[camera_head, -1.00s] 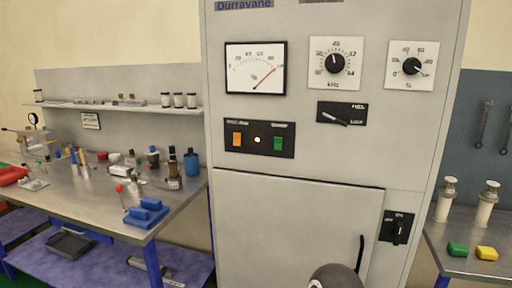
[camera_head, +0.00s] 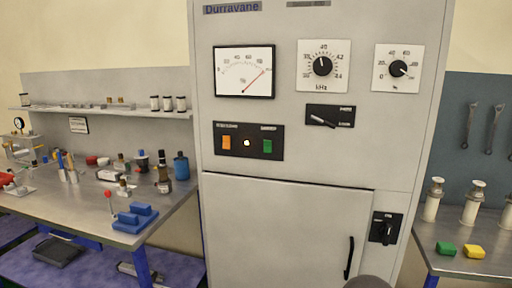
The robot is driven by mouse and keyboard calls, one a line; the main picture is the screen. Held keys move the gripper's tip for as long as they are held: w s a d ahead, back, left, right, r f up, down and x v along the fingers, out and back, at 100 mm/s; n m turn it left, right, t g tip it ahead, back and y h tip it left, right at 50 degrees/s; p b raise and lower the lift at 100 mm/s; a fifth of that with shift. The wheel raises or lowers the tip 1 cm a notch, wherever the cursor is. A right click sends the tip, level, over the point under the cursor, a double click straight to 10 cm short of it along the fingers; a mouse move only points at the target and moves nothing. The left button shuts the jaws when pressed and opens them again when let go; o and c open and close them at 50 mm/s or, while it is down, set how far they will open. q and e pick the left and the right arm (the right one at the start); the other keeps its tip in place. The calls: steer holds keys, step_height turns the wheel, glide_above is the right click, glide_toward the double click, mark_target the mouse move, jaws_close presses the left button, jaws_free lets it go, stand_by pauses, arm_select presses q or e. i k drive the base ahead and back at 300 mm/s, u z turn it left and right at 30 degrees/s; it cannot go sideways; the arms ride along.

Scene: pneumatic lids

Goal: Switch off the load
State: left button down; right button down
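A tall grey cabinet (camera_head: 290,150) labelled Durravane stands in the middle. Two round knobs, a kHz knob (camera_head: 323,66) and a percent knob (camera_head: 398,68), sit at upper right. A black lever switch (camera_head: 323,121) lies slightly tilted below them. A black rotary switch (camera_head: 386,229) is beside the door, its handle near upright. Neither gripper shows; a dark rounded shape at the bottom edge is unclear.
The cabinet door (camera_head: 285,228) is shut, with a black handle (camera_head: 349,258). A cluttered bench (camera_head: 70,212) stands at left under a shelf (camera_head: 110,112). The cabinet front is unobstructed.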

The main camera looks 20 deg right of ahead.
mark_target(226, 140)
steer(key=i, duration=1)
steer(key=z, duration=0.05)
